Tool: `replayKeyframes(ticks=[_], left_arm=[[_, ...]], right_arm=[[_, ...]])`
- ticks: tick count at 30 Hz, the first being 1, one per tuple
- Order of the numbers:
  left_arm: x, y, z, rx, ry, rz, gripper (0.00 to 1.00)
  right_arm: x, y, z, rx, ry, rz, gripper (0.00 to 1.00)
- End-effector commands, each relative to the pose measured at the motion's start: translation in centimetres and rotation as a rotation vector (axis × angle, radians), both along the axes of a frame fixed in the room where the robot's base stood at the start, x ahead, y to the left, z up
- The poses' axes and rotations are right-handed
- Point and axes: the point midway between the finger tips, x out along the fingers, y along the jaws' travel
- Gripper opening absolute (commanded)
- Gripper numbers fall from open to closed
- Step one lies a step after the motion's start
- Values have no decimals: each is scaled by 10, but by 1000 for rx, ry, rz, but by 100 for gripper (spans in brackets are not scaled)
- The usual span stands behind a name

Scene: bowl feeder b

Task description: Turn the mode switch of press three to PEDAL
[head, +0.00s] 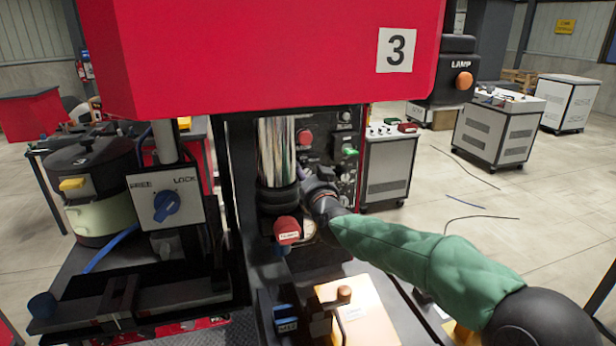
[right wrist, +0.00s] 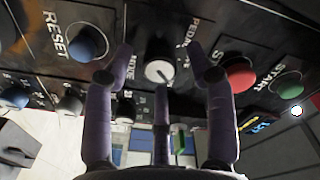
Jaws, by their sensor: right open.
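Press three is the red machine (head: 260,55) with a white "3" sign (head: 396,50). Its dark control panel (head: 342,133) stands behind the chrome column. In the right wrist view the mode switch (right wrist: 159,71) is a small pale round knob, with "PEDAL" lettering (right wrist: 194,32) beside it; I cannot tell which way it points. My right gripper (head: 311,182) is at the panel, hiding the switch in the head view. Its purple-grey fingers (right wrist: 160,60) are open and spread around the knob, with no clear contact. My left gripper is not in view.
Near the switch are a blue RESET button (right wrist: 88,43), a red button (right wrist: 239,74) and a green START button (right wrist: 288,85). The chrome column (head: 276,150) and a red-capped part (head: 287,231) stand close by my right gripper. A FREE/LOCK knob (head: 166,206) is at the left.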

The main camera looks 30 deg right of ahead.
Motion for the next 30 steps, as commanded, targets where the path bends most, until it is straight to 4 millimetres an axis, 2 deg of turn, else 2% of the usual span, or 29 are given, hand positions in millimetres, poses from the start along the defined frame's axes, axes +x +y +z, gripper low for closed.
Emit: replayKeyframes(ticks=[6, 8, 12, 13, 23, 30], left_arm=[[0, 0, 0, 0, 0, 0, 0], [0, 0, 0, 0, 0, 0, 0], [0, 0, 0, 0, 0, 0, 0], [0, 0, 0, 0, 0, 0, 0], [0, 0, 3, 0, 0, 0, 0], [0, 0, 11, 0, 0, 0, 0]], right_arm=[[0, 0, 0, 0, 0, 0, 56], [0, 0, 0, 0, 0, 0, 42], [0, 0, 0, 0, 0, 0, 2], [0, 0, 0, 0, 0, 0, 0], [0, 0, 1, -31, 7, -1, 0], [0, -1, 2, -157, 37, -2, 0]])
